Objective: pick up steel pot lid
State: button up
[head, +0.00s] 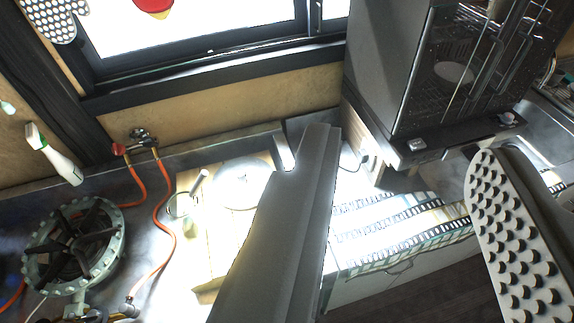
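A washed-out bright round shape (240,167) lies on the pale board on the counter, left of centre. It may be the steel pot lid, but glare hides its detail and I cannot tell for sure. My gripper (405,142) reaches in from below. A plain grey bar that looks like one finger stands at centre, and a studded grey pad stands at the right. They are wide apart with nothing held between them. The bar covers part of the board and counter close to the round shape.
A gas burner (74,246) with orange hoses stands at the left. A white-green bottle (53,155) is near the wall. A dark oven-like cabinet (440,70) stands at the upper right. Patterned cloth (400,222) covers the counter's right part. A window (190,35) is behind.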

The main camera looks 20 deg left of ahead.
aim_at(239, 183)
jog(key=z, duration=0.3)
jog(key=i, duration=0.9)
jog(key=u, duration=0.25)
